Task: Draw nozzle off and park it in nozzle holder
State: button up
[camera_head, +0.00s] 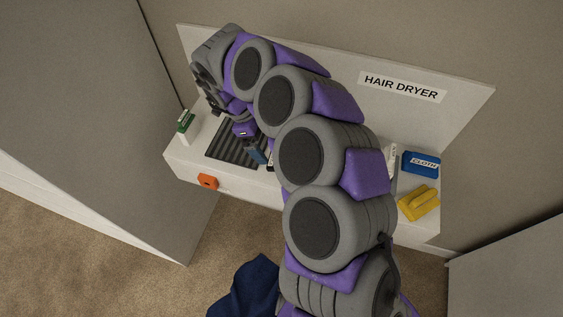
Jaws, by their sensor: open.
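My arm arches over the station and curls down at the far left. My gripper (246,131) points down over a dark ribbed mat (228,148) on the white station. It is mostly hidden by the arm's wrist, and its jaws are open. A small dark blue piece (256,153) shows just below it; I cannot tell whether this is the nozzle or whether they touch. The hair dryer body and the nozzle holder cannot be made out; my arm hides the middle of the station. A sign reading "HAIR DRYER" (402,86) is on the back panel.
A green and white box (185,126) stands at the station's left end. An orange piece (208,181) is on the front edge. A blue box marked "CLOTH" (421,164) and a yellow object (419,203) lie at the right end. Grey panels flank both sides.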

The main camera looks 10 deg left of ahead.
notch_tip(320, 180, down, 3)
jog(key=shift+f+b, duration=0.15)
jog(key=shift+b, duration=0.2)
jog(key=b+x, duration=0.2)
jog(key=x, duration=0.3)
jog(key=shift+w+d+f, duration=0.1)
jog(key=shift+w+d, duration=0.1)
jog(key=shift+a, duration=0.15)
jog(key=shift+a, duration=0.15)
jog(key=shift+c, duration=0.8)
jog(key=shift+d, duration=0.2)
jog(key=c, duration=0.8)
jog(key=shift+a, duration=0.1)
jog(key=shift+c, duration=1)
